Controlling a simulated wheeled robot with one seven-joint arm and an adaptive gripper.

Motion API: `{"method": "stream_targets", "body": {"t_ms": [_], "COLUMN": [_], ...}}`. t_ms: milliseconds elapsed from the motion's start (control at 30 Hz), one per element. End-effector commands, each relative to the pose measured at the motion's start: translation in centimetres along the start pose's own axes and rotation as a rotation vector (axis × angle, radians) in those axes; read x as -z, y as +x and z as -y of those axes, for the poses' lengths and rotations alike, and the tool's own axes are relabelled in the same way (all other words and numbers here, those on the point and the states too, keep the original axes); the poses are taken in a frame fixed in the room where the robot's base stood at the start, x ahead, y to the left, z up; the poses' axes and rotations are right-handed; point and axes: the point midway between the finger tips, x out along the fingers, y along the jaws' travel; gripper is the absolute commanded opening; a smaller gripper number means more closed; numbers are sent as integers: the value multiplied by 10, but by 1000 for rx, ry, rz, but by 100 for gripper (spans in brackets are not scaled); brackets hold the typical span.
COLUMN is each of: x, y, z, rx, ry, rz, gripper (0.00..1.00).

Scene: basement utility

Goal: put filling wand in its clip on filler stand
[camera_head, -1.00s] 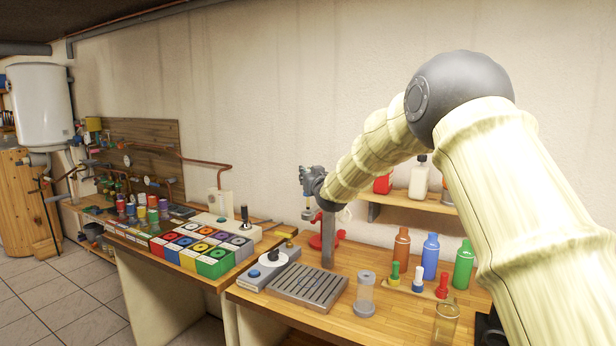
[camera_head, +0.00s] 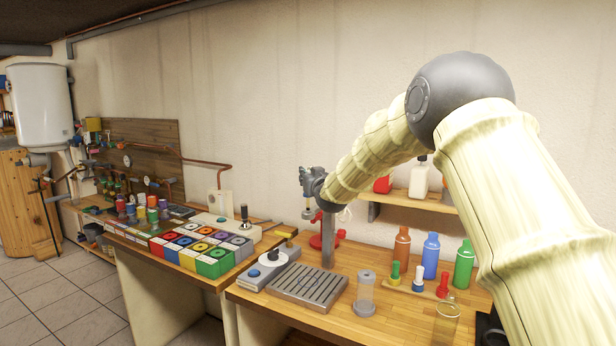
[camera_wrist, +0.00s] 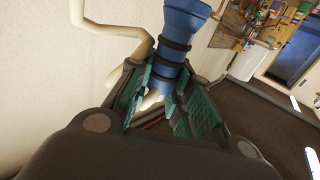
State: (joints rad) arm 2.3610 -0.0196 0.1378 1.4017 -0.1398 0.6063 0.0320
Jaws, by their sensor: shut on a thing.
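The filling wand (camera_wrist: 182,28) is a blue cylinder with black rings, seen in the wrist view. My gripper (camera_wrist: 160,98) is shut on it, with teal finger pads on both sides. A cream hose (camera_wrist: 128,32) runs beside it. In the head view my gripper (camera_head: 308,192) is small, in the air by the upper part of the filler stand. The stand shows as a grey post (camera_head: 328,246) behind a slatted grey tray (camera_head: 309,287). Red parts (camera_head: 316,241) show beside the post. I cannot make out the clip, and my gripper and arm cover part of that area.
Brown, blue (camera_head: 431,256) and green bottles stand farther right, behind small capped bottles. A control box (camera_head: 268,271) sits left of the tray. A wall shelf (camera_head: 410,198) is behind my arm.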

Motion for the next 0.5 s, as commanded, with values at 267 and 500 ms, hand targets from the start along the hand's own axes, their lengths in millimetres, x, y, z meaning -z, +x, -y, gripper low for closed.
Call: {"method": "stream_targets", "body": {"t_ms": [267,500], "x": [-7,-13], "y": [0,0], "z": [0,0], "rx": [0,0], "ry": [0,0], "rz": [0,0], "gripper": [0,0]}}
